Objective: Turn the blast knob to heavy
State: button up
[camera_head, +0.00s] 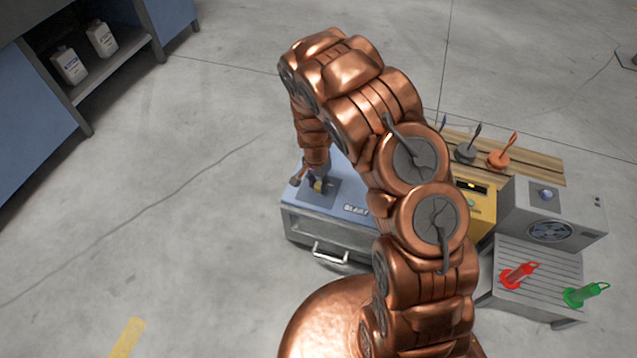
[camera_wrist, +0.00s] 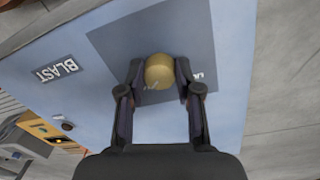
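The blast knob is a round, yellow-tan knob (camera_wrist: 159,71) on a dark grey square plate (camera_wrist: 112,36). The plate is on the blue top of a unit labelled BLAST (camera_wrist: 57,69). In the wrist view my gripper (camera_wrist: 160,76) has one finger on each side of the knob, with the tips drawn in close against it. Small letters on the plate beside the right finger are partly covered, and I cannot read the knob's setting. In the head view the blue unit (camera_head: 300,217) is under my gripper (camera_head: 316,182), and a bit of the yellow knob shows.
Right of the blue unit are a yellow box (camera_head: 482,206), a grey fan unit (camera_head: 520,228), and red (camera_head: 517,274) and green (camera_head: 582,294) handled items. A wooden board (camera_head: 540,170) lies behind. Shelves with white bottles (camera_head: 70,66) stand far left. Floor to the left is clear.

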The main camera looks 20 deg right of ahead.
jog(key=o, duration=0.4)
jog(key=shift+o, duration=0.2)
jog(key=shift+r, duration=0.15)
notch_tip(320, 180, up, 12)
jog(key=shift+w+a+f, duration=0.2)
jog(key=shift+w, duration=0.05)
dwell(0.3)
dwell(0.3)
notch_tip(320, 180, up, 16)
jog(key=n+p, duration=0.2)
jog(key=p, duration=0.5)
send_over(317, 184)
jog(key=s+d, duration=0.1)
jog(key=s, duration=0.5)
jog(key=s+r+n+g+p, duration=0.1)
jog(key=s+r+n+p, duration=0.7)
jog(key=s+r+p, duration=1.2)
jog(key=s+r, duration=0.9)
jog(key=r, duration=0.4)
jog(key=shift+s+a+r+n, duration=0.2)
jog(key=shift+a+r+n, duration=0.1)
jog(key=shift+r, duration=0.05)
